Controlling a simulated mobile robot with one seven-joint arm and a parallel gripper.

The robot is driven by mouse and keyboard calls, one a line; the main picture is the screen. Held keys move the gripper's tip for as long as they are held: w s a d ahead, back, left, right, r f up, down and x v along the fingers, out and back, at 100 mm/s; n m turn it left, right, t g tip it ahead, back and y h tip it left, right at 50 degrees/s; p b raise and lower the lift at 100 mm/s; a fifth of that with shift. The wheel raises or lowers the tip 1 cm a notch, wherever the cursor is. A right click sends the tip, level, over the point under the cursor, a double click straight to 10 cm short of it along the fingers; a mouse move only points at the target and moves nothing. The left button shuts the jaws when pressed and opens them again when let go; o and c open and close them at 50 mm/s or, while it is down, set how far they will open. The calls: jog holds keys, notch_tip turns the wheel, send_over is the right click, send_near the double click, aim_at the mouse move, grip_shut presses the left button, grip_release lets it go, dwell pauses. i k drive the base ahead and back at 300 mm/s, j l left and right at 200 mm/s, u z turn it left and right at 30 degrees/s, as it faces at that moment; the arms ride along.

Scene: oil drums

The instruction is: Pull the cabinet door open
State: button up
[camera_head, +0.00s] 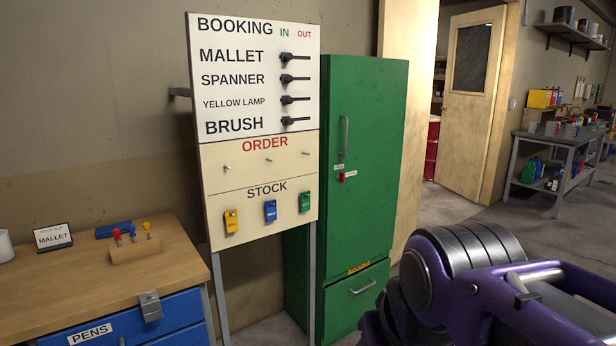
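The tall green cabinet (375,200) stands in the middle, behind and right of a booking board. Its door (365,110) looks shut. A vertical grey handle (344,136) is near the door's left edge. Below the handle is a small red knob or latch (341,177) with small labels beside it; its state is too small to tell. A lower green drawer front (360,292) has its own grey handle. My purple arm fills the lower right, in front of and to the right of the cabinet. My gripper's fingers are not in view.
The booking board (255,165) on metal legs hides the cabinet's left side. A wooden desk (120,280) with blue drawers is at lower left. An open doorway with a wooden door (470,130) is behind right. A workbench (565,140) stands far right; floor between is clear.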

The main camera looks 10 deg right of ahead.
aim_at(367, 96)
jog(key=z, duration=0.5)
jog(key=i+l+u, duration=0.45)
jog(key=i+l, duration=0.45)
jog(key=l, duration=0.1)
